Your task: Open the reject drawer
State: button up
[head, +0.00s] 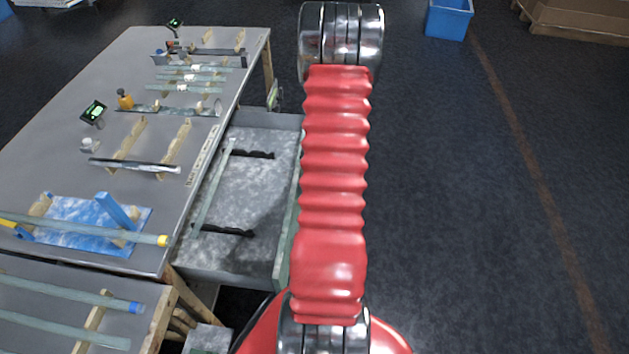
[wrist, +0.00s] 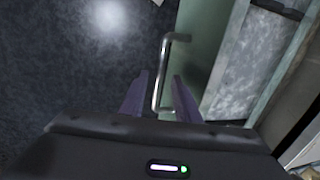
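The drawer (head: 258,188) stands pulled out from under the right side of the bench in the head view. Its grey floor shows, with two dark notched supports and a glass tube (head: 213,187) lying across them. Its greenish front panel (head: 287,235) is partly hidden by my arm. In the wrist view the drawer front (wrist: 213,50) carries a metal bar handle (wrist: 163,72). My gripper (wrist: 161,78) is open, with one finger on each side of the handle bar and visible gaps beside it. My gripper is hidden in the head view.
The bench (head: 60,130) at left holds wooden racks with glass tubes, small displays and a blue fixture (head: 75,222). A lower bench (head: 40,295) with more tubes stands in front. The floor (head: 470,200) at right is clear up to a blue bin (head: 448,20).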

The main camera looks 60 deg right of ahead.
notch_tip(320, 180, up, 12)
jog(key=s, duration=0.2)
jog(key=shift+d, duration=0.45)
dwell(0.5)
jog(key=a+r+n+t, duration=0.1)
jog(key=a+r+n, duration=0.3)
jog(key=a, duration=1.1)
jog(key=w+a+r+n+t, duration=0.1)
jog(key=a+r+n, duration=0.3)
jog(key=a+r, duration=0.7)
jog(key=a+r+n+t+h, duration=0.1)
jog(key=a+r+n, duration=0.4)
jog(key=a, duration=1.4)
notch_tip(320, 180, up, 3)
jog(key=shift+w+a+f+t, duration=0.1)
jog(key=shift+w+a+t, duration=0.2)
jog(key=shift+w+a, duration=0.1)
jog(key=shift+d, duration=0.1)
